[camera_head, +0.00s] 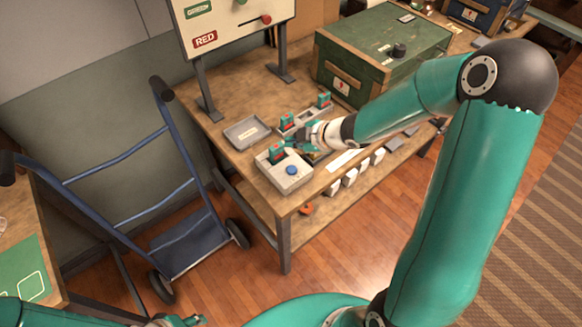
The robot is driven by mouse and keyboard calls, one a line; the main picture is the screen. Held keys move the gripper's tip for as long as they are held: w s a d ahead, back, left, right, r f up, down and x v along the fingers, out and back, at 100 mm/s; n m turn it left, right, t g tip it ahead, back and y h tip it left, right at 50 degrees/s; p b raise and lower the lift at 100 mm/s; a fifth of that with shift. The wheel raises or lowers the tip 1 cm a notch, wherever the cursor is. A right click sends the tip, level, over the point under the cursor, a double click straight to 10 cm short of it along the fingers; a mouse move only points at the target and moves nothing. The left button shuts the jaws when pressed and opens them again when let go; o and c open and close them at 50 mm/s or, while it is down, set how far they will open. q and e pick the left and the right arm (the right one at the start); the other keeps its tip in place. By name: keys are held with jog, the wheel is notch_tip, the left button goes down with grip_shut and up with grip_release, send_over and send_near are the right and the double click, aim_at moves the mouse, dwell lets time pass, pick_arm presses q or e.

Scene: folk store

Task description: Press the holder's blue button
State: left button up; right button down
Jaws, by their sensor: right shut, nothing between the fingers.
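The grey holder (271,177) is a box near the front left corner of the wooden table. Its round blue button (291,170) is in plain view on top, uncovered. A teal piece with a red mark (277,152) stands upright at the holder's back left. My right gripper (291,146) is shut and empty, just behind the button and beside the teal piece. Whether it touches that piece cannot be told. My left gripper (188,321) shows only in part at the bottom edge, far from the holder; its fingers are not clear.
A grey tray (247,133) lies left of the gripper. More teal-and-red pieces (287,121) stand behind it. A green chest (345,62) and a sign board (235,25) are at the back. A blue hand truck (190,245) stands on the floor at left.

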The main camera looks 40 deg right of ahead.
aim_at(293, 170)
jog(key=shift+f, duration=0.25)
notch_tip(293, 170, down, 8)
jog(key=b, duration=0.8)
jog(key=shift+f+b, duration=0.25)
jog(key=shift+b, duration=0.1)
jog(key=shift+f, duration=0.1)
dwell(0.8)
jog(key=shift+f+b, duration=0.25)
jog(key=shift+b, duration=0.1)
jog(key=shift+f+b, duration=0.45)
jog(key=shift+f, duration=0.05)
dwell(0.6)
jog(key=shift+r+p, duration=0.95)
